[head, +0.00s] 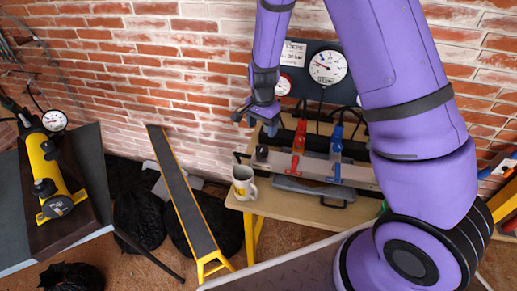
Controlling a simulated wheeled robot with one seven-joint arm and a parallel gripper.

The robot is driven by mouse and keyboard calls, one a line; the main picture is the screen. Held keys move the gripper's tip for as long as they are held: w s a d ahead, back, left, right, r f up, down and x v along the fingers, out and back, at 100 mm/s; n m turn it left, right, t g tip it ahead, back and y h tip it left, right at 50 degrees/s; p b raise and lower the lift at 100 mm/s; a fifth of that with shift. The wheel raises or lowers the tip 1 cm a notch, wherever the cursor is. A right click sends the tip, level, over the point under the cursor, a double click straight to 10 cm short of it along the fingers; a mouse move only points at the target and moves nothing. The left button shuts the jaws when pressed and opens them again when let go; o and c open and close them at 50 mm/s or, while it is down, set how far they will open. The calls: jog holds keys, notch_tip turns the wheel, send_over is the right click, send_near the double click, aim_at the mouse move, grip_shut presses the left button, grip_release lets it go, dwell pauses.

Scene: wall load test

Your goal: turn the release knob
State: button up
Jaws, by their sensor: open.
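A yellow hand pump (46,165) lies on a dark board at the left, with a round gauge (54,120) at its far end. A dark knob (43,187) sits on the pump's near part, and a round dark grey cap (60,206) is at its near end. I cannot tell for sure which of these is the release knob. My gripper (256,120) is open and empty, pointing down in front of the wall above the wooden bench. It is well to the right of the pump and apart from it.
The wooden bench (262,208) carries a mug (244,183), red and blue valve handles and a metal bar. A dark gauge panel (348,77) is on the brick wall behind. A yellow-edged ramp (183,195) and black bags (138,217) stand between pump and bench.

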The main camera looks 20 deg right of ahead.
aim_at(262, 148)
notch_tip(262, 148, down, 10)
jog(key=shift+f, duration=0.1)
dwell(0.4)
jog(key=shift+c, duration=0.2)
jog(key=c, duration=0.9)
